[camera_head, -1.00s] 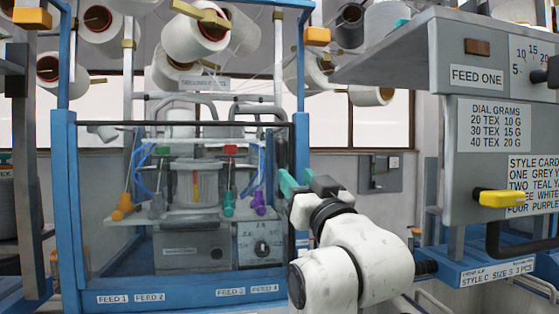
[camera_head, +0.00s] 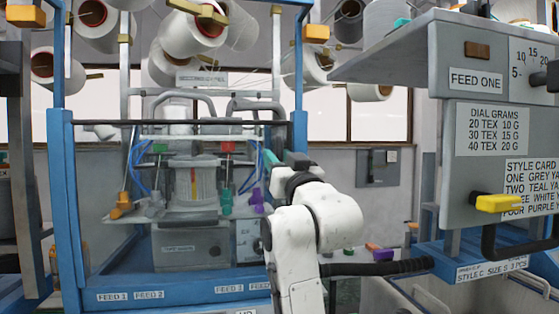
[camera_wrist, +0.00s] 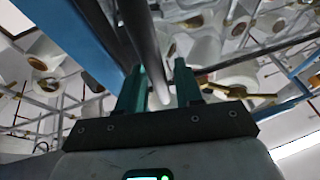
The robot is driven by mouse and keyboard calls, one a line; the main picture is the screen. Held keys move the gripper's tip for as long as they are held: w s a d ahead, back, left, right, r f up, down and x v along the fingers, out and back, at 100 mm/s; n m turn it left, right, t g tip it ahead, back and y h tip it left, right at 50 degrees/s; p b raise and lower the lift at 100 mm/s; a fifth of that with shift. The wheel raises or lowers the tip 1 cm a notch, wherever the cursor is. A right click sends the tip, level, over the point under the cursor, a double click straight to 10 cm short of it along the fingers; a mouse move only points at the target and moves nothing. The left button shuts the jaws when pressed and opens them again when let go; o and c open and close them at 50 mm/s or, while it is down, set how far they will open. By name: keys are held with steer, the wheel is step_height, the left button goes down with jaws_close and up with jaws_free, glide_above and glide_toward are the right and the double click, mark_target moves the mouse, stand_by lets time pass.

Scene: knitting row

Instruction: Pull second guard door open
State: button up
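A blue-framed guard (camera_head: 65,200) encloses the knitting machine in the head view, with a dark rail (camera_head: 190,123) across its top. I cannot tell from its panel whether the door is shut. My gripper (camera_head: 288,160) is at the guard's right blue post (camera_head: 299,130); it hides that edge and any handle there. In the wrist view the teal fingers (camera_wrist: 160,85) are apart. A grey upright bar (camera_wrist: 148,45), perhaps the door handle, runs down between them. I see no clear contact of both fingers with it.
A grey panel (camera_head: 485,125) with labels and a yellow lever (camera_head: 500,203) stands at the right, with a blue shelf (camera_head: 470,255) below. Yarn cones (camera_head: 192,32) hang above the machine. Purple and orange pieces (camera_head: 380,252) lie behind my arm.

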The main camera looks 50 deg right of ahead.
jaws_close()
stand_by(0.4)
